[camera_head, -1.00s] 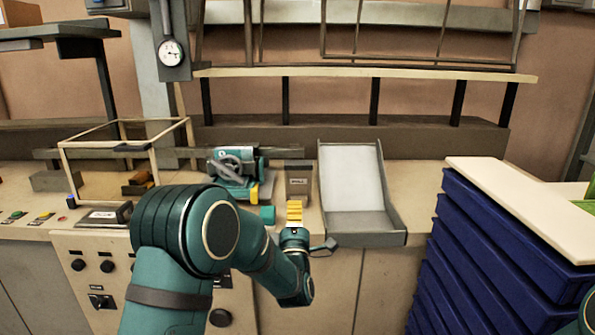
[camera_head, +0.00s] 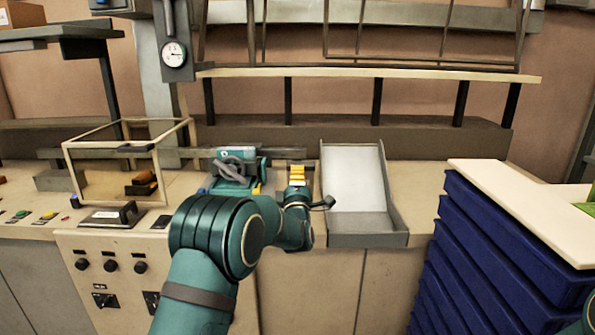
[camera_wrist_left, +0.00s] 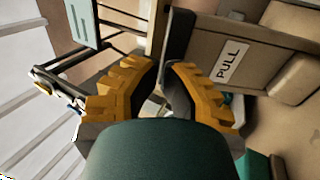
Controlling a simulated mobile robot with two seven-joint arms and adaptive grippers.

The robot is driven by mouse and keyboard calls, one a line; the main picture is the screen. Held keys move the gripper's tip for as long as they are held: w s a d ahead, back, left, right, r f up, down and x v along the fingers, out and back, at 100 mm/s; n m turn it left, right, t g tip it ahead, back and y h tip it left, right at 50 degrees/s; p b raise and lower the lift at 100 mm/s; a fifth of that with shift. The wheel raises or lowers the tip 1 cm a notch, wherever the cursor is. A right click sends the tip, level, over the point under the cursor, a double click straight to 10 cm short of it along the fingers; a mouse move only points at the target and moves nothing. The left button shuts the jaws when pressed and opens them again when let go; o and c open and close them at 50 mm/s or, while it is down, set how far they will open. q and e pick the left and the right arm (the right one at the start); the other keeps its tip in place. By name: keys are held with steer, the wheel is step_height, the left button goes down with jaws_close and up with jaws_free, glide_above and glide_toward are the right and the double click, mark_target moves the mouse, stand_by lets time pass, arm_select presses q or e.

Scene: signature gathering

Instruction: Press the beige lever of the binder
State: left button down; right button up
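The binder (camera_head: 236,168) seems to be the green machine with a grey wheel on the counter, left of the grey tray. My left gripper (camera_head: 297,166) is just right of it, its yellow fingers pointing away over the counter. In the left wrist view its fingertips (camera_wrist_left: 168,66) are close together with a narrow gap; nothing clearly sits between them. A brown-beige block with a PULL label (camera_wrist_left: 230,60) lies just beyond and right of the fingertips; contact cannot be told. I cannot pick out the beige lever for certain. My right gripper is out of view.
The grey tray (camera_head: 357,240) stands right of my left gripper. Blue stacked crates (camera_head: 480,260) with a pale board on top fill the right. An open frame box (camera_head: 105,148) and a control panel (camera_head: 85,285) are at left. A shelf runs behind.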

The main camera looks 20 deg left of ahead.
arm_select(q)
steer(key=shift+x, duration=0.8)
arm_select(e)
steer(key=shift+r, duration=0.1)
